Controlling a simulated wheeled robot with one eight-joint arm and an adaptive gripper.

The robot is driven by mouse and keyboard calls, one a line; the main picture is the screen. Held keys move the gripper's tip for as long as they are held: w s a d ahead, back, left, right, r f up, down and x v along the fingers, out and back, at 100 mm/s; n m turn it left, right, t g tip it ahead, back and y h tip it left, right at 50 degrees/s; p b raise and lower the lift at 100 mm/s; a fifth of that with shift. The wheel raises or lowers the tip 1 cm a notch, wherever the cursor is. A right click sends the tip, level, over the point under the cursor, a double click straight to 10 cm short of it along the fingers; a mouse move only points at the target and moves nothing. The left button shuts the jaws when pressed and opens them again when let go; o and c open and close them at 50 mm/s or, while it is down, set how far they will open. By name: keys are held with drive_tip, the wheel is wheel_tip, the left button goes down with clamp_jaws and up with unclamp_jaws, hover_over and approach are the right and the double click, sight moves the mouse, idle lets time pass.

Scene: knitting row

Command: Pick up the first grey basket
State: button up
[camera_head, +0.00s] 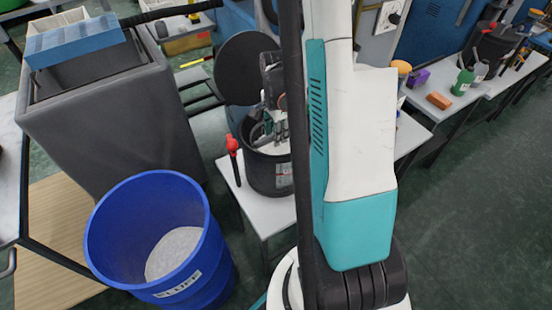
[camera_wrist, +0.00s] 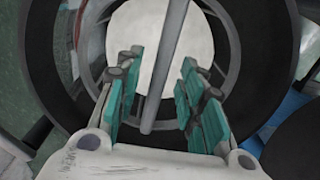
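A round dark grey basket (camera_head: 268,177) stands on a small white table, with a pale label on its side. Its dark rim (camera_wrist: 256,60) and pale round bottom show in the wrist view. A thin grey bar (camera_wrist: 163,60), which looks like its handle, crosses the opening. My gripper (camera_wrist: 155,100) is open over the basket, with teal-padded fingers on both sides of the bar and gaps to each. In the head view my gripper (camera_head: 274,128) shows at the basket's mouth, partly hidden by my arm. Whether another grey basket is present I cannot tell.
A blue bin (camera_head: 222,262) stands at lower left before a tall grey bin (camera_head: 115,130). A red-handled tool (camera_head: 233,150) is left of the basket. A black disc (camera_head: 247,68) is behind. Benches with small items (camera_head: 438,100) line the right; green floor is clear there.

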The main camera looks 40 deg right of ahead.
drive_tip(key=shift+f, duration=0.85)
clamp_jaws()
drive_tip(key=shift+r, duration=0.1)
